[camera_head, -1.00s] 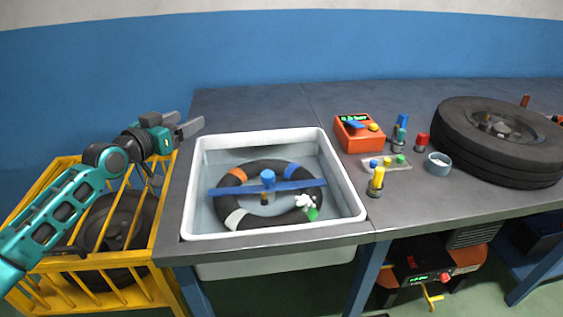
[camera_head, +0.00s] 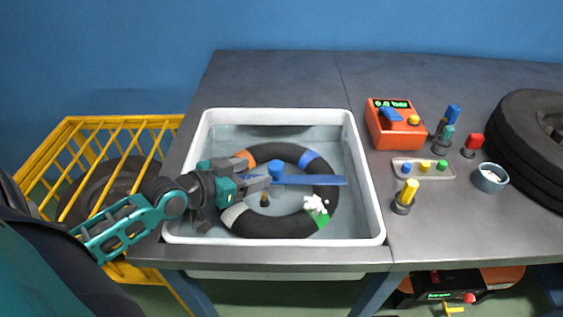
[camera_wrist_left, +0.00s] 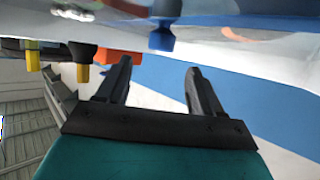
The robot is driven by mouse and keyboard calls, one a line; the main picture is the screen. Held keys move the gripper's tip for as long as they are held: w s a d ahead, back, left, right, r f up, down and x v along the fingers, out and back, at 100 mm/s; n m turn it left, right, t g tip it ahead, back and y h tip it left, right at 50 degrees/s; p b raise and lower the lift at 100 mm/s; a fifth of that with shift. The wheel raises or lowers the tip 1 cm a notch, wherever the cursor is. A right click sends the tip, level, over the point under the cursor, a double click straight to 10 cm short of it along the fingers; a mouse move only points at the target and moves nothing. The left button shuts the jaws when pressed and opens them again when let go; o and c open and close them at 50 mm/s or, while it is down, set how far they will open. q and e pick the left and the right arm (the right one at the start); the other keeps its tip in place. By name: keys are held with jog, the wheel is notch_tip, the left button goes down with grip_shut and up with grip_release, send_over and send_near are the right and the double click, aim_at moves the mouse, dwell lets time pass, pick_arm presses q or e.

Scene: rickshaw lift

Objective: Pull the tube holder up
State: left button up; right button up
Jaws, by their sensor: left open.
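The tube holder (camera_head: 315,181) is a blue bar with a round blue knob (camera_head: 275,171) on top. It lies across the black inner tube (camera_head: 283,228) in the white water basin (camera_head: 371,200). The tube has orange, blue, white and green patches, with white bubbles by the green one. My left gripper (camera_head: 268,181) is over the basin, open, its fingertips close to the knob and covering the bar's left part. In the left wrist view the knob (camera_wrist_left: 161,38) shows beyond the gap between the open fingers (camera_wrist_left: 158,70). Contact cannot be told. My right gripper is out of view.
Right of the basin on the grey table stand an orange gauge box (camera_head: 390,130), a tray of coloured caps (camera_head: 423,170), a yellow-topped valve (camera_head: 404,197), a small cup (camera_head: 489,178) and a tyre (camera_head: 525,130). A yellow cage (camera_head: 90,122) stands at left.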

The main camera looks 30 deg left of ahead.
aim_at(274, 165)
pick_arm(q)
jog(key=b+x, duration=0.1)
jog(key=x, duration=0.9)
jog(key=shift+w, duration=0.25)
jog(key=shift+c, duration=0.3)
grip_shut()
